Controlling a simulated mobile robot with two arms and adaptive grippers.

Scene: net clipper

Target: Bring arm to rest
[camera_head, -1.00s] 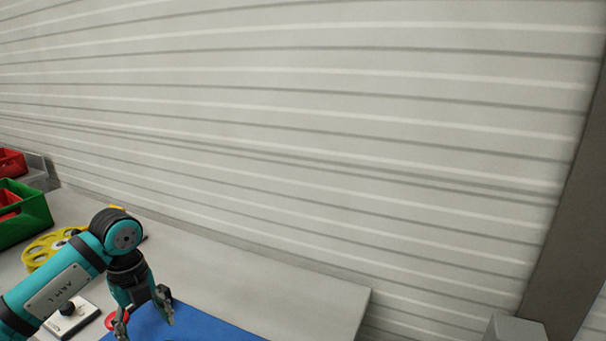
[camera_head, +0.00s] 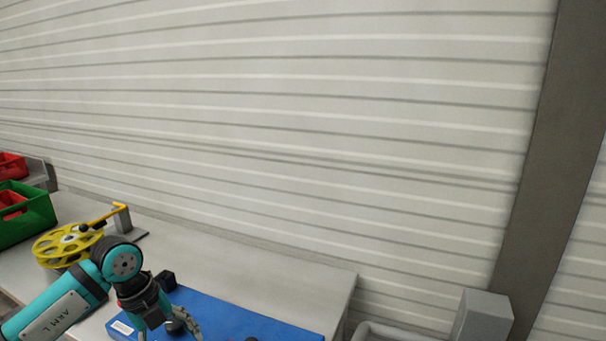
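My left arm comes in at the lower left, marked "ARM L". Its gripper (camera_head: 170,331) points down over the left part of a blue board (camera_head: 232,318) on the grey table. My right arm and gripper are not in view.
A yellow reel (camera_head: 66,243) with a yellow crank stands left behind my arm. A green crate (camera_head: 25,214) and a red crate (camera_head: 12,166) are at the far left. The table (camera_head: 290,281) is bare behind the board. A grey box (camera_head: 483,317) is at lower right.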

